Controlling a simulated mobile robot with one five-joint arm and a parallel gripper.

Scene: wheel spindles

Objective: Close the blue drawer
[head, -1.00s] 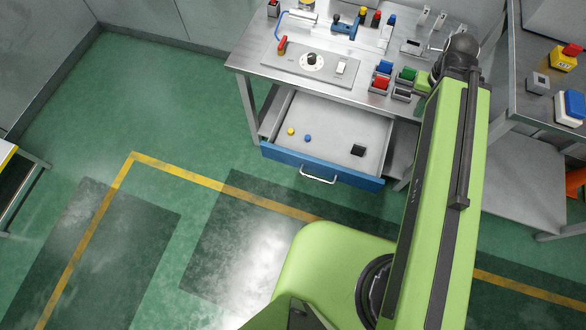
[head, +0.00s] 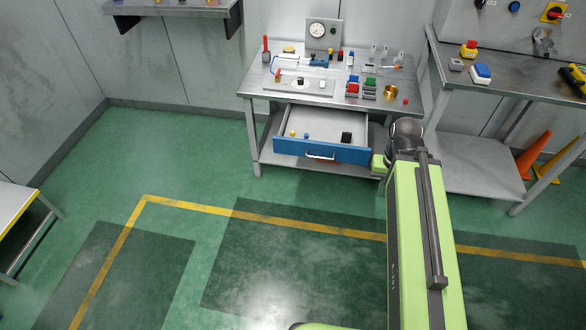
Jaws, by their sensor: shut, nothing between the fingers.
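The blue drawer (head: 348,154) is pulled out from under the grey workbench (head: 263,91) in the head view. Its blue front has a pale bar handle (head: 321,157) and faces me. Inside the open tray lie a small yellow piece, a small blue piece and a black block (head: 346,137). My green arm stands at the right of the drawer, and its dark joint is close to the drawer's right end. My gripper is not seen; the arm hides what lies behind it.
The bench top holds a gauge (head: 322,33), a control panel and coloured bins. Green floor (head: 200,150) in front and left is clear.

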